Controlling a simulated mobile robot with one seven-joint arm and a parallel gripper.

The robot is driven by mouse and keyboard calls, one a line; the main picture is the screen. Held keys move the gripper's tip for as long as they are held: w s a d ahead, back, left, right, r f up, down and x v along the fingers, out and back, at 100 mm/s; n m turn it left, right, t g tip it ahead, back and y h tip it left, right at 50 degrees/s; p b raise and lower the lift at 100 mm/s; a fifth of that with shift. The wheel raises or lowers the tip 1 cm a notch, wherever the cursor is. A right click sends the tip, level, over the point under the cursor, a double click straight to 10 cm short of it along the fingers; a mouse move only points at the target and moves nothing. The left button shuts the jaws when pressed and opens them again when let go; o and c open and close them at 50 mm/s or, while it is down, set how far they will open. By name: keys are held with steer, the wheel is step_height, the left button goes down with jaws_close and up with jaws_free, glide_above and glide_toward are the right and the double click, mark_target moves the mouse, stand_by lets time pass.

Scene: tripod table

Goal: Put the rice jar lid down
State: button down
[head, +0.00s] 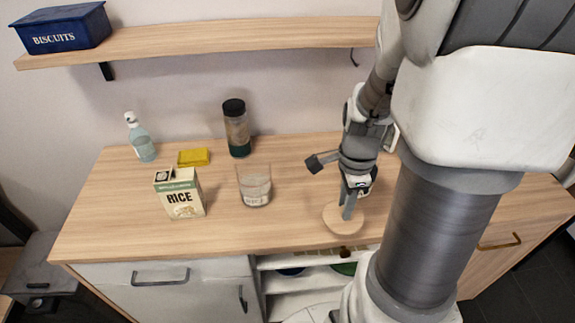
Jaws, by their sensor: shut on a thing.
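The rice jar lid (343,221) is a round, light wooden disc near the front edge of the counter, right of the middle. My gripper (348,208) points down at it from above and is shut on it, with the fingers at the middle of its top. Whether the lid touches the counter or is just above it, I cannot tell. An open clear glass jar (254,185) stands upright to the left of the lid, with whitish contents and a label low on its front.
A rice box (180,194), a yellow sponge (194,157), a spray bottle (140,138) and a dark-lidded container (237,128) stand left on the counter (110,225). A shelf (215,40) holds a blue biscuit tin (62,29). The counter between jar and lid is clear.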

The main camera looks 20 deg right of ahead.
steer(key=shift+w+a+f+b, duration=0.15)
steer(key=shift+w+a+f, duration=0.45)
steer(key=shift+w+f, duration=0.85)
steer(key=shift+w+a+f+b, duration=0.15)
steer(key=shift+w+a+f, duration=0.45)
steer(key=shift+w+f, duration=0.8)
steer(key=shift+w+a+f+b, duration=0.15)
steer(key=shift+w+a+f, duration=0.45)
steer(key=shift+w+f, duration=0.8)
steer(key=shift+s+f, duration=0.35)
steer(key=shift+f, duration=0.05)
steer(key=shift+f, duration=0.2)
steer(key=c, duration=0.7)
jaws_free()
steer(key=shift+r, duration=0.1)
steer(key=shift+r, duration=0.1)
